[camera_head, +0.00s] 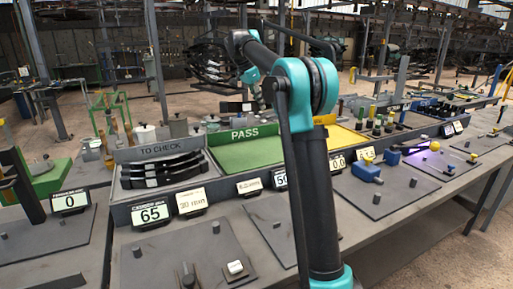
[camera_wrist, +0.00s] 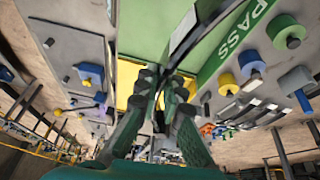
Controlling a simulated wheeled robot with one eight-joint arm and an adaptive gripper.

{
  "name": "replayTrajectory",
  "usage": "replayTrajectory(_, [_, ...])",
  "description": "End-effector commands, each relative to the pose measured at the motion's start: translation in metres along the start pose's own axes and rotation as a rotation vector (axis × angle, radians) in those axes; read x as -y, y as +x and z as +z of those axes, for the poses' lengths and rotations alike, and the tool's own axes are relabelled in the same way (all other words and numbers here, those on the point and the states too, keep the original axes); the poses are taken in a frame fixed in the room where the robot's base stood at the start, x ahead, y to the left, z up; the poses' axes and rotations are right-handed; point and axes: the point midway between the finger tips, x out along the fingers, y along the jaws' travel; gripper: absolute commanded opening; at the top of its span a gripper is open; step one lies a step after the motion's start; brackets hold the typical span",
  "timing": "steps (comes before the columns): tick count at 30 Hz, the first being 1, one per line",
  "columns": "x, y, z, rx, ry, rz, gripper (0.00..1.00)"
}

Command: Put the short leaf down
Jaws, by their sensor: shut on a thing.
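My gripper (camera_wrist: 160,92) is shut in the wrist view, its dark green fingers close together. A dark, slightly curved strip, seemingly the short leaf (camera_wrist: 190,32), runs up from between the fingertips. It appears above the green PASS tray (camera_wrist: 225,62), and I cannot tell whether it touches it. In the head view my arm crosses the middle, and the leaf cannot be made out clearly. The PASS tray (camera_head: 232,150) lies behind the arm there, with bare green surface showing.
The TO CHECK tray (camera_head: 160,153) holds several dark leaves (camera_head: 165,170) with pale marks. A yellow tray (camera_head: 345,137) lies right of my arm. Number displays (camera_head: 152,213) line the bench front. Blue fixtures (camera_head: 366,171) and small posts stand on grey plates.

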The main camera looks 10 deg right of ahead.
Motion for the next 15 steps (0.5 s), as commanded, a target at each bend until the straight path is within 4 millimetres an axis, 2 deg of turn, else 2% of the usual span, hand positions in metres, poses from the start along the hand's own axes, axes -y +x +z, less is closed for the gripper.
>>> replayTrajectory(15, [0.002,0.095,0.039,-0.001,0.0,0.0,0.0])
